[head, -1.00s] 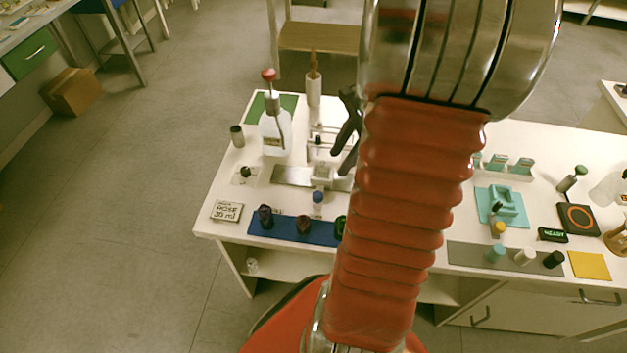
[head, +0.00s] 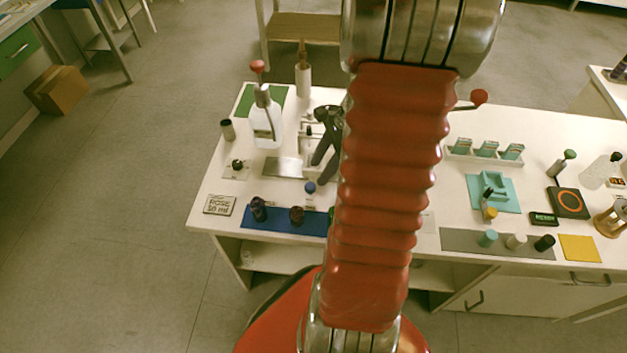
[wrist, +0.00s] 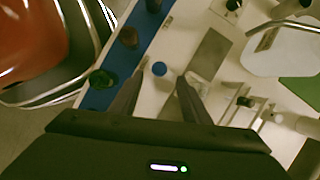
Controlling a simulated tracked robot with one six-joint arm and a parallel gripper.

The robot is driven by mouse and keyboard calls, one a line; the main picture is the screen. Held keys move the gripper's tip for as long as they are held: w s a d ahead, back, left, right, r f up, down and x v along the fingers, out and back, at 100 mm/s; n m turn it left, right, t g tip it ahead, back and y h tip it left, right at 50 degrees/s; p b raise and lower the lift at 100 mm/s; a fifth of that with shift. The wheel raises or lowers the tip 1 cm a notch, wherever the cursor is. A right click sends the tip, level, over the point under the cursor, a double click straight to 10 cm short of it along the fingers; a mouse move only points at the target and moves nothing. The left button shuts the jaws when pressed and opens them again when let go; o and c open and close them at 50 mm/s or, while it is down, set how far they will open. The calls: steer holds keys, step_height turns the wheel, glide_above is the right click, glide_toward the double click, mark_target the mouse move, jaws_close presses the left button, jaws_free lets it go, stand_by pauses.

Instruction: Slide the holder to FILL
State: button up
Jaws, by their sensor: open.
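A blue round knob (head: 310,187), which I take to be on the holder, stands at the front of a grey metal plate (head: 282,167) in the head view. The holder's body is hidden behind my gripper or cannot be made out. My gripper (head: 320,173) is open, its black fingers pointing down just behind the knob. In the wrist view the knob (wrist: 159,68) shows between the two fingertips (wrist: 160,78), slightly beyond them, with clear space on both sides. The plate (wrist: 210,53) lies beside the right finger. No FILL mark is readable.
A clear bottle with a red-topped pump (head: 266,128) stands behind the plate. A blue mat (head: 278,222) with dark bottles lies in front. A small black knob (head: 237,165) and a ROSE card (head: 219,205) are at left. My arm hides the table's middle.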

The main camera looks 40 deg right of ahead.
mark_target(311, 185)
steer(key=x, duration=0.6)
steer(key=shift+a+f, duration=0.1)
steer(key=shift+f, duration=0.15)
steer(key=shift+c, duration=0.3)
jaws_close()
